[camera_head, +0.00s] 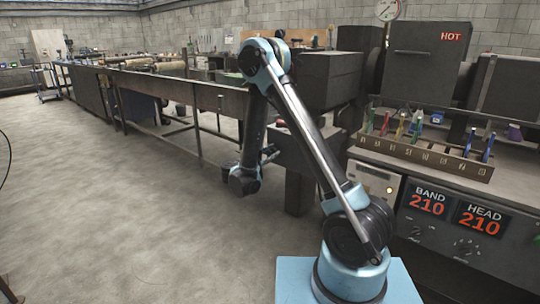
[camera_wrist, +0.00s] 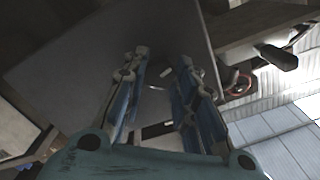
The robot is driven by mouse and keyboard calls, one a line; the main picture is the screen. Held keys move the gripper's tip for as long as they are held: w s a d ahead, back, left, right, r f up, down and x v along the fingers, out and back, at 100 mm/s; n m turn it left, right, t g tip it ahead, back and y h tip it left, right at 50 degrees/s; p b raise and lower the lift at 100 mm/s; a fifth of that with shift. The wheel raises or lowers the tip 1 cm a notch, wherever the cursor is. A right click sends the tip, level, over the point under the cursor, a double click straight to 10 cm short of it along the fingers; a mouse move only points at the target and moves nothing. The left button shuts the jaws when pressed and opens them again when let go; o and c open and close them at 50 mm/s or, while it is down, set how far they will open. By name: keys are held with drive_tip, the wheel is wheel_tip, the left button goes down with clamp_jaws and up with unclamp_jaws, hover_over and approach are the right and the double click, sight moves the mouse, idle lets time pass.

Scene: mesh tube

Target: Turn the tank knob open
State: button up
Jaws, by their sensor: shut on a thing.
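In the wrist view my gripper (camera_wrist: 163,60) has its two blue fingers around a small, dim thing in front of a flat grey panel (camera_wrist: 60,70). It is taken to be the tank knob, mostly hidden between the fingers, and its turn angle cannot be made out. In the head view my arm bends down beside a dark box-shaped tank (camera_head: 308,150) at the end of the long bench. The fingers and the knob are not clear in that view.
In the wrist view a dark handle (camera_wrist: 278,57) and a red ring (camera_wrist: 241,84) lie right of the fingers. In the head view a rack of coloured tools (camera_head: 425,150) stands on the right counter, above displays reading 210 (camera_head: 427,202). The floor (camera_head: 110,215) at left is clear.

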drive_tip(key=n, duration=0.5)
drive_tip(key=shift+n, duration=0.3)
drive_tip(key=n, duration=0.6)
drive_tip(key=shift+w+a, duration=0.1)
drive_tip(key=n, duration=0.5)
drive_tip(key=shift+n, duration=0.4)
drive_tip(key=n, duration=0.5)
drive_tip(key=shift+a+n, duration=0.1)
drive_tip(key=shift+n, duration=0.3)
drive_tip(key=o, duration=1)
drive_tip(key=shift+f, duration=0.1)
drive_tip(key=shift+c, duration=0.2)
drive_tip(key=shift+o, duration=0.6)
